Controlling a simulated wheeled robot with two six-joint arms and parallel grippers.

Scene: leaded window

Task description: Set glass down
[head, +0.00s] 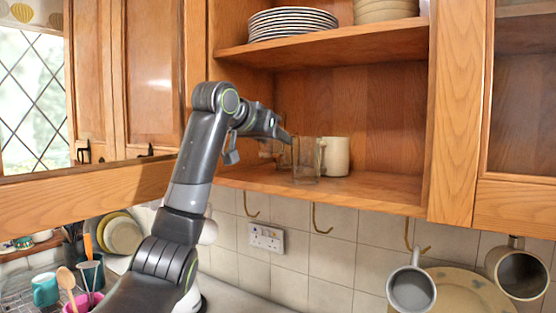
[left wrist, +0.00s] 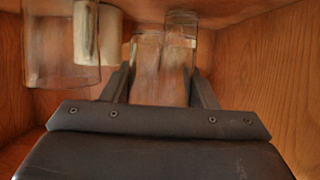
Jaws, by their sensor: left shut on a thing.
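My left gripper (head: 284,138) reaches into the open cupboard above its lower shelf (head: 375,188). In the left wrist view, its two fingers stand on either side of a clear glass (left wrist: 160,72) and are shut on it. In the head view this glass is mostly hidden behind the gripper and another glass, and I cannot tell whether it touches the shelf. Another clear glass (head: 306,162) stands on the shelf just right of the gripper. One more glass (left wrist: 182,28) shows beyond the held one in the left wrist view. My right gripper is not in view.
A cream mug (head: 337,157) stands behind the right-hand glass. Striped plates (head: 292,24) and cream bowls (head: 385,10) are on the upper shelf. The lower shelf's right part is clear. Hooks and grey mugs (head: 411,288) hang below.

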